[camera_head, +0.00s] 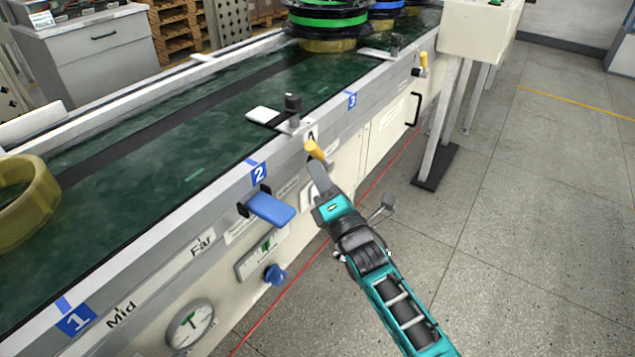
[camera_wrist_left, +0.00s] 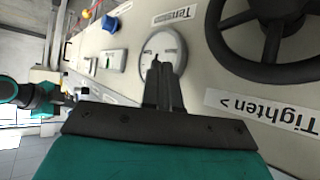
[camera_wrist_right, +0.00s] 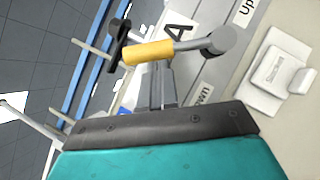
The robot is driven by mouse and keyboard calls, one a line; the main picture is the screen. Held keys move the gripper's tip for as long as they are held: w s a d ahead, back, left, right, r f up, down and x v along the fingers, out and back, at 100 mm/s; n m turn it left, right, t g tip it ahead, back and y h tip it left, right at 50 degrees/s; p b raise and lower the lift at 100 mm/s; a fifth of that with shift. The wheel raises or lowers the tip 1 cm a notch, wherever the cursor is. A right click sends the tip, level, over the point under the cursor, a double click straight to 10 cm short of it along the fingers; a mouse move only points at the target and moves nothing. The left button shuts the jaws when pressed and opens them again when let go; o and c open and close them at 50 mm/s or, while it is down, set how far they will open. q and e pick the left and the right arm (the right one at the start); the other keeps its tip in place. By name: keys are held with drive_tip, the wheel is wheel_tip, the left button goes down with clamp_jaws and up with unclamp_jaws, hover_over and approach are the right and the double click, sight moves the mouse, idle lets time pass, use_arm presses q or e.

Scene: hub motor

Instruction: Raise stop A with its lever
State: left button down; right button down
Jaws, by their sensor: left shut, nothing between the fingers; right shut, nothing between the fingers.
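Stop A, a dark knob (camera_head: 292,103) on a grey bracket, stands at the conveyor's near edge, above the "A" label (camera_head: 311,132). Its lever has a yellow handle (camera_head: 315,150) on the side rail; it also shows in the right wrist view (camera_wrist_right: 148,52), with a grey round hub at its right end. My right gripper (camera_head: 318,172) is shut and empty, its tips close to the yellow handle; contact cannot be told. "Up" and "DOWN" labels flank the lever. My left gripper (camera_wrist_left: 163,92) is shut and empty in front of a round gauge (camera_wrist_left: 165,50), outside the head view.
A blue paddle (camera_head: 270,208), a blue knob (camera_head: 275,275) and a gauge (camera_head: 190,326) sit on the panel left of the lever. A second yellow lever (camera_head: 423,61) is farther along. A black handwheel (camera_wrist_left: 270,35) is near my left gripper.

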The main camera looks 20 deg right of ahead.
use_arm(q)
drive_tip(key=shift+w+r, duration=0.1)
drive_tip(key=shift+w, duration=0.05)
drive_tip(key=shift+r, duration=0.1)
